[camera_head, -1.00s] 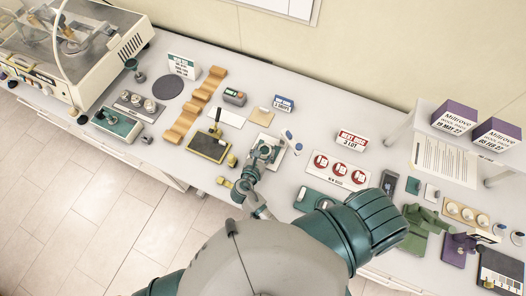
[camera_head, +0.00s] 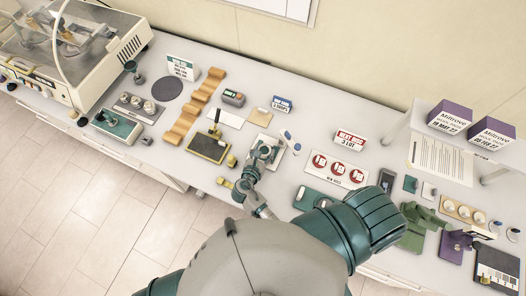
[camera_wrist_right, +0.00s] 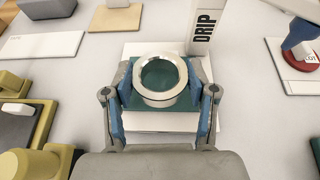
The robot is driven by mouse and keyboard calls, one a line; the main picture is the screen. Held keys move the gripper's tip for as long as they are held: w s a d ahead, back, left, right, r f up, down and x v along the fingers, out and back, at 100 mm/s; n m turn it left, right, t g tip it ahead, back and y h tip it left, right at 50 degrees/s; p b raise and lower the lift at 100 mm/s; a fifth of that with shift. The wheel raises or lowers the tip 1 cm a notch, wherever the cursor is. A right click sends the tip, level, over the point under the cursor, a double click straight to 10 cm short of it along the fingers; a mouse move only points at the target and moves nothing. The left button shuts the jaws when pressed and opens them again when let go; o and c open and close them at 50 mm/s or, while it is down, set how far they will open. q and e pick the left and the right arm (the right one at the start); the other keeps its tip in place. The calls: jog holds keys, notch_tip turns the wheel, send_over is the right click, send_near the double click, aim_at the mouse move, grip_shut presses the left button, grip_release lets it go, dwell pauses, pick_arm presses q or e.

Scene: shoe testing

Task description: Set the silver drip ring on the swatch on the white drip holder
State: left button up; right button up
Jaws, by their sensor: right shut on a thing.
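The silver drip ring (camera_wrist_right: 143,84) sits between the fingers of my right gripper (camera_wrist_right: 160,88) in the right wrist view. My right gripper is shut on the ring from both sides. A dark green swatch (camera_wrist_right: 160,75) shows through the ring and around its lower edge. The ring is over the swatch; I cannot tell whether it touches. Under the swatch lies the white drip holder (camera_wrist_right: 165,123), partly hidden by the fingers. In the head view my right gripper (camera_head: 266,153) is over the white holder (camera_head: 279,165), and the ring is too small to make out. My left gripper is not in view.
A white DRIP sign (camera_wrist_right: 207,25) stands just behind the holder. A blue-tipped thing on a red disc (camera_wrist_right: 302,58) is to the right. A yellow-framed black tray (camera_head: 209,147) is left of the gripper, and a card with red discs (camera_head: 338,169) is right.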

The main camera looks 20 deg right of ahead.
jog(key=shift+a+f, duration=0.1)
jog(key=shift+a, duration=0.15)
jog(key=shift+f, duration=0.35)
jog(key=shift+d+f+b, duration=0.15)
jog(key=shift+f+b, duration=0.15)
jog(key=shift+b, duration=0.05)
jog(key=shift+f, duration=0.2)
jog(key=o, duration=1.3)
jog(key=v, duration=0.7)
jog(key=shift+s+a+r, duration=0.1)
jog(key=shift+s+a, duration=0.05)
jog(key=shift+a, duration=0.2)
